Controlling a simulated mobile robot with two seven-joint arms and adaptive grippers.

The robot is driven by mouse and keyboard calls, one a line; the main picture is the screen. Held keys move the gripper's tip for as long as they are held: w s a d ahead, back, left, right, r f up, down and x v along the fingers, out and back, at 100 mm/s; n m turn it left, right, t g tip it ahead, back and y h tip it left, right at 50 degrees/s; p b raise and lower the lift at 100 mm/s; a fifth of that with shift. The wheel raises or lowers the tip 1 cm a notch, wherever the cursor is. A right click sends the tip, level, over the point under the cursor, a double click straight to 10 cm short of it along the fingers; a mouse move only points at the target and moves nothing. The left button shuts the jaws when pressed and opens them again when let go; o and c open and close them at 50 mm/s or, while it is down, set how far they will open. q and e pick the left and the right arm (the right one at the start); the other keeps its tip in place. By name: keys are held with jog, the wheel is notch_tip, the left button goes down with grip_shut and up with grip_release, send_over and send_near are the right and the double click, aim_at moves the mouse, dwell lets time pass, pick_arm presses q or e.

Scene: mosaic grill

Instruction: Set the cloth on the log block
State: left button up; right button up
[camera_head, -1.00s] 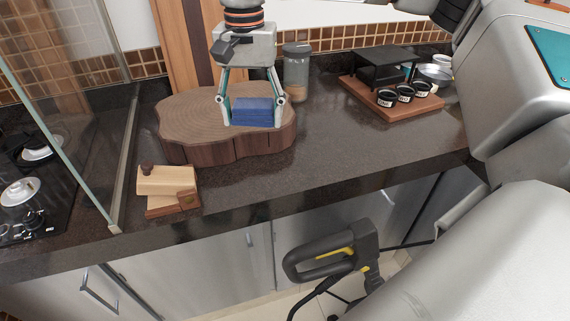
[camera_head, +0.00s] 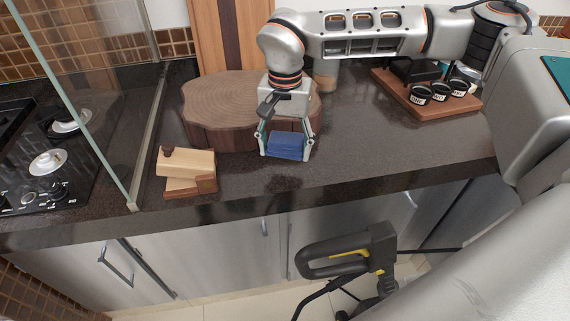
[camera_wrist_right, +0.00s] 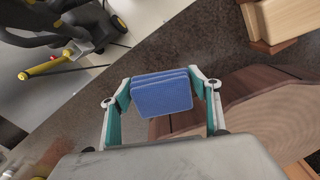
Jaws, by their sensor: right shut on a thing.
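The blue folded cloth (camera_head: 288,143) is between the fingers of my right gripper (camera_head: 286,154), which is shut on it. It also shows in the wrist view (camera_wrist_right: 162,94), pinched from both sides. The log block (camera_head: 225,97) is a thick round wood slab with dark bark sides on the counter. In the head view the cloth and gripper are at its front right side, overlapping its bark edge. In the wrist view the log block (camera_wrist_right: 275,112) is right of and behind the cloth. Whether they touch is unclear. My left gripper is not in view.
A small wooden box (camera_head: 188,172) sits left of the cloth, in front of the log block. A glass panel (camera_head: 85,100) and stove (camera_head: 45,165) are at left. A wooden tray with cups (camera_head: 425,105) stands at back right. The counter right of the cloth is clear.

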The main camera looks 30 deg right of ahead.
aim_at(285, 173)
jog(key=shift+f, duration=2.95)
jog(key=shift+f, duration=0.15)
jog(key=o, duration=1.5)
jog(key=shift+c, duration=0.2)
notch_tip(285, 173, up, 12)
jog(key=shift+r, duration=0.15)
